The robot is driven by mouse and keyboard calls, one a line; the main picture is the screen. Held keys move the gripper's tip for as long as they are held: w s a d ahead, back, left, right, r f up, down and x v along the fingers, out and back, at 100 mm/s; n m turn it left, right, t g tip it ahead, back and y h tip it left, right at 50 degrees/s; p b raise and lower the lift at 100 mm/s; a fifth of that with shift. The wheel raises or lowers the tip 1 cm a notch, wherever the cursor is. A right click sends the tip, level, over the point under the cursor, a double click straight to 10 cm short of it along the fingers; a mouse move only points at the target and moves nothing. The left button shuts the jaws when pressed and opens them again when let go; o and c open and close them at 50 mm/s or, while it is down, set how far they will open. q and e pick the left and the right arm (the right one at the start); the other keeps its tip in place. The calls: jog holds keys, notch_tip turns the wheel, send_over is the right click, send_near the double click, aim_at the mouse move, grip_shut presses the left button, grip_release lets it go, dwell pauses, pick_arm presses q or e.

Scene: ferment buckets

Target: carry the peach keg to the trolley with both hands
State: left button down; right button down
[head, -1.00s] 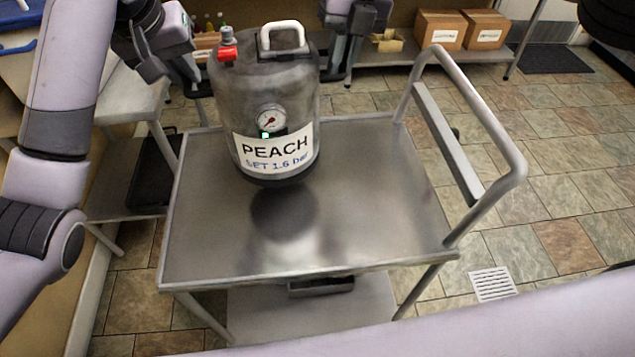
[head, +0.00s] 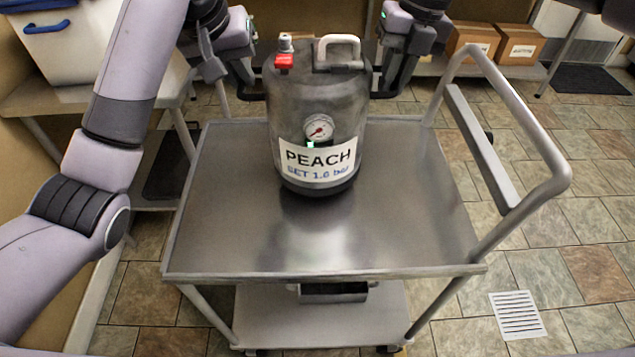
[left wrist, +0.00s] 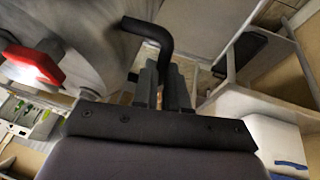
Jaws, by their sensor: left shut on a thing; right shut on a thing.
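The peach keg (head: 316,112) is a grey metal cylinder with a "PEACH" label, a gauge, a red valve and a pale top handle. It is upright over the far middle part of the trolley's steel top (head: 235,235); a dark reflection lies just below its base, and I cannot tell whether it touches. My left gripper (head: 258,92) is shut on the keg's left side handle. The left wrist view shows its fingers (left wrist: 164,85) around that black bar (left wrist: 148,32), beside the keg wall (left wrist: 95,35). My right gripper (head: 378,92) is shut at the keg's right side, its grip partly hidden.
The trolley's push handle (head: 520,140) rises on the right. A side table with a white, blue-handled bin (head: 65,45) stands at the left. Cardboard boxes (head: 515,42) are on a low shelf behind. The near part of the trolley top is clear.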

jog(key=shift+d, duration=0.1)
dwell(0.3)
